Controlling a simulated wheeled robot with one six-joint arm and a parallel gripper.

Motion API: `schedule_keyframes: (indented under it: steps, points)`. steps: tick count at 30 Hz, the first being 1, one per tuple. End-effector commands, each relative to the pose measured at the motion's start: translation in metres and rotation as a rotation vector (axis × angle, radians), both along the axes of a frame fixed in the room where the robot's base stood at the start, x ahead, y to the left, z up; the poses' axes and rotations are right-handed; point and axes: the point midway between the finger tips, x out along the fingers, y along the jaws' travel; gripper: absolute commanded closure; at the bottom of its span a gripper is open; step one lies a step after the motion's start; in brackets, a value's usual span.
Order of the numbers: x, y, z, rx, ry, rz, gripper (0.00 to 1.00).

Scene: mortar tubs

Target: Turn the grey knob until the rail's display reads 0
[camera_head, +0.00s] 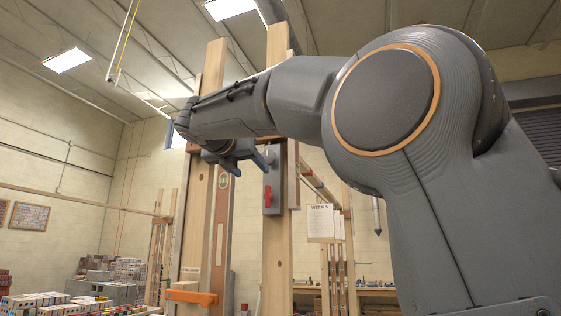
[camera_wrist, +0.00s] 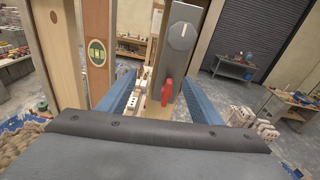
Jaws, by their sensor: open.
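The grey knob (camera_wrist: 181,37) is round with a white pointer line, on the upper part of a grey box (camera_wrist: 184,62) in the wrist view. A red handle (camera_wrist: 167,91) sits lower on that box; it also shows in the head view (camera_head: 268,194). In the head view my gripper (camera_head: 262,160) hides the knob.
Wooden posts (camera_head: 277,240) stand on both sides of the rail. An orange bar (camera_head: 190,296) crosses low on the left post. Stacked blocks (camera_head: 110,275) are at the far left. A workbench (camera_wrist: 234,68) stands in the background.

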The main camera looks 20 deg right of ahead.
Motion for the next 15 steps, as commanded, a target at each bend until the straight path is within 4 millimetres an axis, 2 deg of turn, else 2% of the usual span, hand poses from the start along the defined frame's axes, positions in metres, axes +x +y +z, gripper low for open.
schedule_keyframes:
  steps: [1, 4, 8, 15]
  points:
    - [-0.008, 0.002, 0.026, -0.049, -0.011, -0.005, 0.41]
    - [-0.017, 0.001, 0.053, -0.117, -0.017, -0.018, 0.41]
    - [-0.017, -0.004, 0.063, -0.145, -0.019, -0.028, 0.41]
    - [0.011, -0.026, 0.064, -0.144, -0.017, -0.031, 0.41]
